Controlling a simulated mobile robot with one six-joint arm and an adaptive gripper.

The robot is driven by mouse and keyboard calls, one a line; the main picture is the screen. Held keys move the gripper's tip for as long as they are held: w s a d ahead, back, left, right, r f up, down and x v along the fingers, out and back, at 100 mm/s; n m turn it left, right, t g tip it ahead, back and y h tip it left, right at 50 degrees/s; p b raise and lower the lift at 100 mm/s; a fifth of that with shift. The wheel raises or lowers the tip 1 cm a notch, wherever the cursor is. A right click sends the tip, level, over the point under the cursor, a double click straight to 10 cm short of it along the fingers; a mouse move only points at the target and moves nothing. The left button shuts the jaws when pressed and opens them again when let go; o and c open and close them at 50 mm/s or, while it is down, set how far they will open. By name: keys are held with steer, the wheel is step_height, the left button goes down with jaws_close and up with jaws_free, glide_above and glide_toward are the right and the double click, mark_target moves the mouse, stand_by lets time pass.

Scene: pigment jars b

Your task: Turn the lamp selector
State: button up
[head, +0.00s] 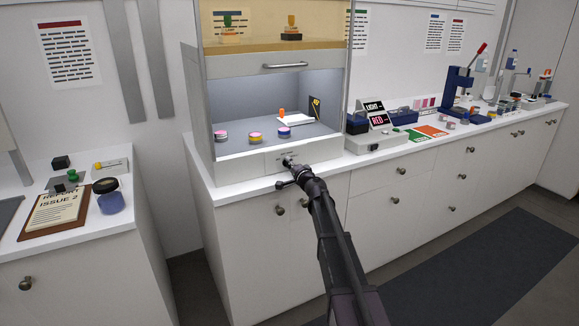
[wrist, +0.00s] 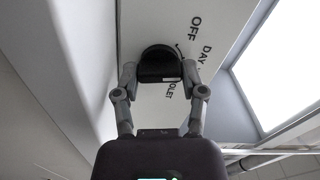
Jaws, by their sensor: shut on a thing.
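The lamp selector is a round black knob (wrist: 160,64) on a pale panel lettered "OFF", "DAY" and a partly covered word ending in "OLET". The two fingers of my gripper (wrist: 160,77) are on either side of the knob and shut on it. In the head view my gripper (head: 290,168) reaches the front panel (head: 250,163) of the booth, and the knob is mostly hidden behind it. I cannot tell for sure which label the knob points to.
The booth holds several small jars (head: 256,137) and a white block (head: 295,119). A sign reading "LIGHT" and "RED" (head: 376,114) stands to its right. The floor in front is clear.

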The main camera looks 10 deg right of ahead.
steer(key=m, duration=0.6)
steer(key=shift+m, duration=0.3)
stand_by(0.4)
steer(key=o, duration=0.9)
steer(key=shift+c, duration=0.2)
steer(key=v, duration=1.2)
